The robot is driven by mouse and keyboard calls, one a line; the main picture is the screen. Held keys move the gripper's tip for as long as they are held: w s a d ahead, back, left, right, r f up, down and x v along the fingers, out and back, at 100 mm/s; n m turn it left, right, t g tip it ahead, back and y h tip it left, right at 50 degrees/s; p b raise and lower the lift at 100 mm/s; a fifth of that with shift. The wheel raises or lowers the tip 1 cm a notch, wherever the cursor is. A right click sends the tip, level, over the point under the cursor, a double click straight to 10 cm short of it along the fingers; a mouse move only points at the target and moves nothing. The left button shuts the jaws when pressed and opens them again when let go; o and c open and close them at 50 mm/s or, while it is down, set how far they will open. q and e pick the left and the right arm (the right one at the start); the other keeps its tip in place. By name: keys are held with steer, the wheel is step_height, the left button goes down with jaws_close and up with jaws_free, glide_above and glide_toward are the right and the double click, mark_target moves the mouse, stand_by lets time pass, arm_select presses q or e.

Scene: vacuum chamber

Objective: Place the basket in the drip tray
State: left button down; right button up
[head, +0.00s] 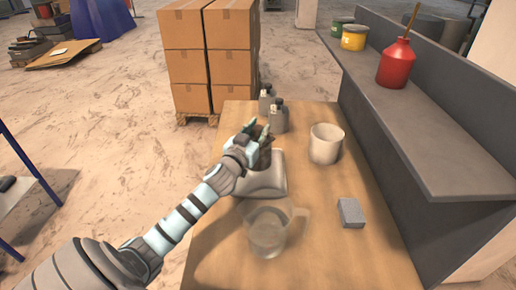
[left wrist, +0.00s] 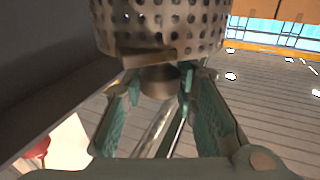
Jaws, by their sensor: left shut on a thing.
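The basket (left wrist: 160,28) is a perforated metal cylinder at the top of the left wrist view, just beyond my fingertips. My left gripper (head: 257,132) is shut on it, with the fingers (left wrist: 160,82) around a narrower part below its perforated wall. In the head view the gripper hides most of the basket. A low grey metal tray (head: 268,178), which looks like the drip tray, sits on the wooden table right below and beside the gripper in the picture. The arm covers its left part. I cannot tell the height of the basket above it. My right gripper is not in view.
On the wooden table (head: 310,262) stand a clear glass jug (head: 268,235), a white cup (head: 325,145), a grey block (head: 350,212) and small grey bottles (head: 278,116). A grey shelf (head: 440,135) with a red can (head: 395,64) runs along the right. Stacked cartons (head: 185,55) stand behind.

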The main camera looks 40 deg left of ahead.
arm_select(q)
step_height(320, 180, down, 5)
steer(key=shift+r+b, duration=0.2)
steer(key=shift+b, duration=0.6)
steer(key=shift+r, duration=0.1)
steer(key=c, duration=1.7)
jaws_free()
steer(key=o, duration=0.4)
steer(key=b+v, duration=0.1)
steer(key=v, duration=1.1)
